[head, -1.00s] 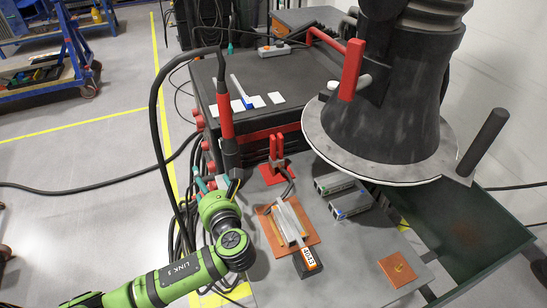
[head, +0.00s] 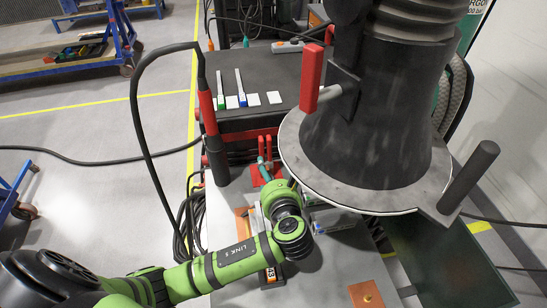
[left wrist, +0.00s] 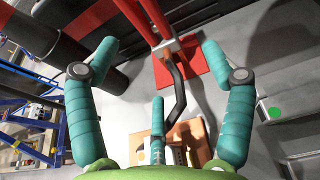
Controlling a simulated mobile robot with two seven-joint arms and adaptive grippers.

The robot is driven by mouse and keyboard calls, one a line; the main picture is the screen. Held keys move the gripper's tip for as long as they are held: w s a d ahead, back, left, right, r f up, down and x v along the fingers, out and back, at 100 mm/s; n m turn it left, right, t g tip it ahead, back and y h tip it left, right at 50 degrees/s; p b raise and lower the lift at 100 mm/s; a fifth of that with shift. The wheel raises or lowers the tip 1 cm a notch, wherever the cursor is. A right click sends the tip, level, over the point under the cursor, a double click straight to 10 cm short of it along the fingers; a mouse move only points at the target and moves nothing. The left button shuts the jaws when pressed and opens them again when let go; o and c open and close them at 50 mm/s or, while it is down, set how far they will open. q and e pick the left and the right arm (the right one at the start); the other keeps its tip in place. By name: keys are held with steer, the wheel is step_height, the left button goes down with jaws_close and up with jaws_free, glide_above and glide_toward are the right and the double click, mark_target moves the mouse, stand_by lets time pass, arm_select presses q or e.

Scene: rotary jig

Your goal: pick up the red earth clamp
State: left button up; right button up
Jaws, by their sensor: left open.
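The red earth clamp (head: 264,150) stands on the table with its two red handles up and a red square plate at its foot. In the left wrist view the clamp (left wrist: 157,18) is at top centre, with a grey part at its lower end and a black cable running down from it. My left gripper (head: 266,170) is at the clamp's near side in the head view, partly covering its foot. In the left wrist view the gripper's teal fingers (left wrist: 160,52) are spread and empty. The clamp lies beyond and between them, with visible gaps. My right gripper is not in view.
A black post with a red collar (head: 210,130) stands left of the clamp, its thick cable looping left. A large dark column with a round disc (head: 300,170) overhangs to the right. A copper plate (head: 366,294) lies at the front right of the table.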

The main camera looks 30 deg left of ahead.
mark_target(265, 161)
arm_select(q)
steer(key=x, duration=0.4)
steer(key=shift+s+a, duration=0.2)
steer(key=shift+a, duration=0.15)
steer(key=shift+w+a+f+p, duration=0.2)
steer(key=shift+w+p, duration=0.1)
steer(key=shift+w, duration=0.15)
steer(key=x, duration=0.3)
steer(key=shift+a+f+p, duration=0.3)
steer(key=shift+w+a+f, duration=0.25)
steer(key=shift+w, duration=0.15)
steer(key=shift+r, duration=0.1)
jaws_close()
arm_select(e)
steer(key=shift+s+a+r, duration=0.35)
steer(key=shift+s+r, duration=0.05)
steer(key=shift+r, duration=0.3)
